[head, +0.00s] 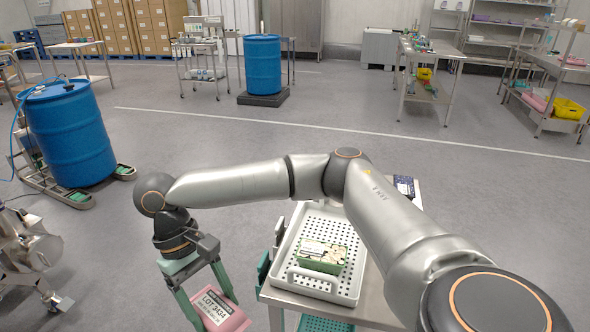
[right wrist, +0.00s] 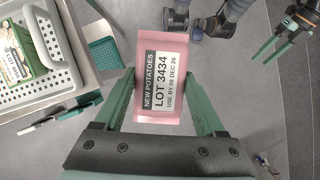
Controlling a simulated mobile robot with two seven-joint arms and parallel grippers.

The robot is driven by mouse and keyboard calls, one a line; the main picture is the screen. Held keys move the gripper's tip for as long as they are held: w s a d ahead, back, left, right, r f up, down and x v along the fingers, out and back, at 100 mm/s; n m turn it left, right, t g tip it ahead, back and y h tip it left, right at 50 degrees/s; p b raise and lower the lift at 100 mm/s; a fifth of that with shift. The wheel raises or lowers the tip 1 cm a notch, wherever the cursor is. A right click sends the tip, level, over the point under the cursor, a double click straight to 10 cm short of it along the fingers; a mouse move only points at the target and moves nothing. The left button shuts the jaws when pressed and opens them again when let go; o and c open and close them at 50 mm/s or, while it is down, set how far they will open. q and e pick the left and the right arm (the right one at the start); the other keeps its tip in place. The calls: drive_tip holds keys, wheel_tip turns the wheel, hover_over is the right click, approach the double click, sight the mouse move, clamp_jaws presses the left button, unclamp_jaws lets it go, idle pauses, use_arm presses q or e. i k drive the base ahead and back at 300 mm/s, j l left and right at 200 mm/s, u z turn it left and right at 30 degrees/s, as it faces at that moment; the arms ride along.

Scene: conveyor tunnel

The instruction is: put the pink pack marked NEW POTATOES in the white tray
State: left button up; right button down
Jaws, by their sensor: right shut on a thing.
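The pink pack marked NEW POTATOES (head: 222,312) is held by my right gripper (head: 207,300), which is shut on it. In the right wrist view the pack (right wrist: 163,84) sits between both green fingers, its label facing the camera. The white tray (head: 322,286) stands on a small table, to the right of the held pack in the head view. It also shows at the left of the right wrist view (right wrist: 62,84). The pack is outside the tray, beside the table. My left gripper (right wrist: 267,60) is empty, its fingers apart, at the top right of the right wrist view.
A green pack (head: 322,256) lies in the tray's near part; the perforated floor behind it is bare. A dark blue box (head: 404,186) is at the table's far right. A green basket (right wrist: 104,54) is below the table. Blue drums (head: 68,132) stand farther off.

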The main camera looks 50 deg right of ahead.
sight(331, 235)
drive_tip(key=k+u, duration=0.15)
drive_tip(key=u, duration=0.2)
drive_tip(key=k+l+u, duration=0.1)
drive_tip(key=u, duration=0.25)
drive_tip(key=k+u, duration=0.2)
drive_tip(key=u, duration=0.15)
drive_tip(key=k+u, duration=0.25)
drive_tip(key=u, duration=0.2)
drive_tip(key=k+u, duration=0.3)
drive_tip(key=u, duration=0.15)
drive_tip(key=k+u, duration=0.15)
drive_tip(key=u, duration=0.2)
drive_tip(key=k+u, duration=0.15)
drive_tip(key=u, duration=0.2)
drive_tip(key=k+u, duration=0.2)
drive_tip(key=u, duration=0.15)
drive_tip(key=k+u, duration=0.2)
drive_tip(key=u, duration=0.3)
drive_tip(key=k+u, duration=0.25)
drive_tip(key=u, duration=0.25)
drive_tip(key=k+z, duration=0.1)
drive_tip(key=z, duration=0.15)
drive_tip(key=k+l+z, duration=0.1)
drive_tip(key=z, duration=3.1)
